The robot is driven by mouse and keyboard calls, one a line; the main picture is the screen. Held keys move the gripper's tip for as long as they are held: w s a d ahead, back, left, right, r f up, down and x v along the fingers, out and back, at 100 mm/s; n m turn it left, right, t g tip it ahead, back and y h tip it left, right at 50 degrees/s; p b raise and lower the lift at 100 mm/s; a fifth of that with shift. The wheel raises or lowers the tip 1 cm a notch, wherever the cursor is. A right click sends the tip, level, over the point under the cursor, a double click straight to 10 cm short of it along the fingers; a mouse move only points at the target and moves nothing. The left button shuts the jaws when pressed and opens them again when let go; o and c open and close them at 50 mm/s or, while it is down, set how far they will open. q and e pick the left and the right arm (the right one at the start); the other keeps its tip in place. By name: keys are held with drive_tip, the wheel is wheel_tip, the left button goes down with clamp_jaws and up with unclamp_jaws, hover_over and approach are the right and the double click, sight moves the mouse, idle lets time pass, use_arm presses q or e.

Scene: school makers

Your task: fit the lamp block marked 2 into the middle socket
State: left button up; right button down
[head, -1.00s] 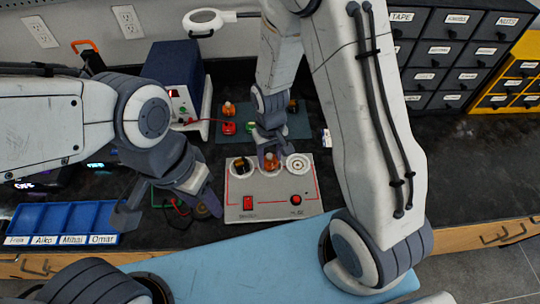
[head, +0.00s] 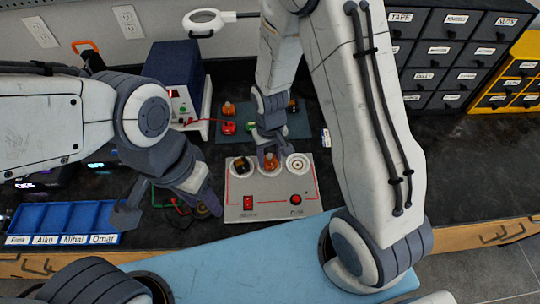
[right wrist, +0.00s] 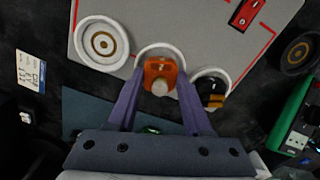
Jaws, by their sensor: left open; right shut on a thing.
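The orange lamp block (right wrist: 161,74), with a mark that looks like a 2 and a pale round knob, is at the middle socket (right wrist: 150,49) of the grey panel (head: 245,205). My right gripper (head: 268,152) is shut on it, a purple finger on each side in the right wrist view (right wrist: 160,98). The socket's white ring shows around its far side; whether it is fully seated I cannot tell. A black block with an amber part (right wrist: 211,92) sits in the left socket. The right socket (head: 298,164) is empty. My left gripper (head: 168,206) is open and empty, left of the panel.
A dark mat (head: 295,122) with small coloured parts lies behind the panel. A blue labelled tray (head: 62,218) lies at the left. Drawer cabinets (head: 450,50) stand at the back right.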

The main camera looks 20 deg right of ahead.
sight(270, 155)
drive_tip(key=shift+f+b, duration=0.4)
drive_tip(key=shift+f, duration=0.15)
idle(0.4)
drive_tip(key=c, duration=0.6)
unclamp_jaws()
drive_tip(key=shift+r+p, duration=4.9)
drive_tip(key=shift+r, duration=0.6)
